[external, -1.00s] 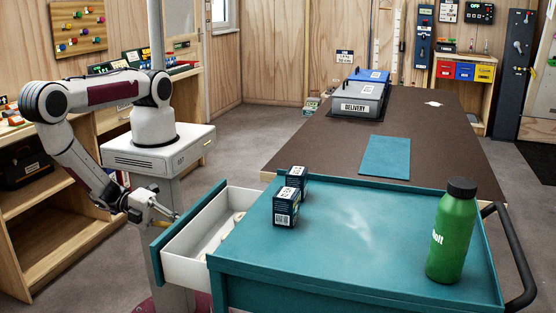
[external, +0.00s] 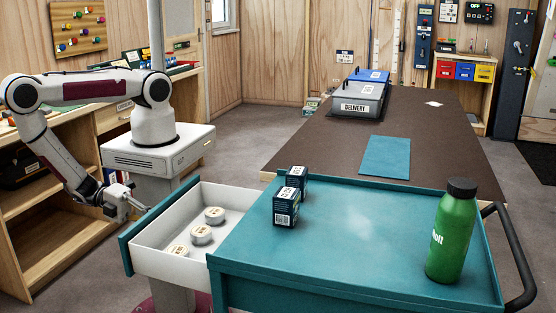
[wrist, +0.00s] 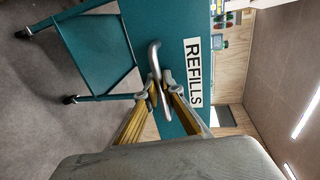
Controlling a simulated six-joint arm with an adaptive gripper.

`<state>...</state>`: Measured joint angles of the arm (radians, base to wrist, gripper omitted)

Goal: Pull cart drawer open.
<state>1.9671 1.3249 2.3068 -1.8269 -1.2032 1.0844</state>
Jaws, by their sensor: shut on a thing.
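The teal cart (external: 350,240) stands in the foreground of the external view. Its drawer (external: 165,262), white inside with a teal front, sticks well out to the left. Several pale round rolls or tins (external: 201,235) lie in it. In the wrist view the drawer front bears a REFILLS label (wrist: 193,72) and a metal bar handle (wrist: 155,62). My gripper (wrist: 162,88) is shut on the handle, with its fingers on either side of the bar. In the external view my gripper (external: 138,206) is at the outer side of the drawer front, and the handle is mostly hidden.
Two dark boxes (external: 286,206) and a green bottle (external: 453,232) stand on the cart top. A brown table (external: 440,140) with a grey DELIVERY box (external: 357,100) is behind. Wooden shelving (external: 50,230) stands left of the drawer, with some floor between.

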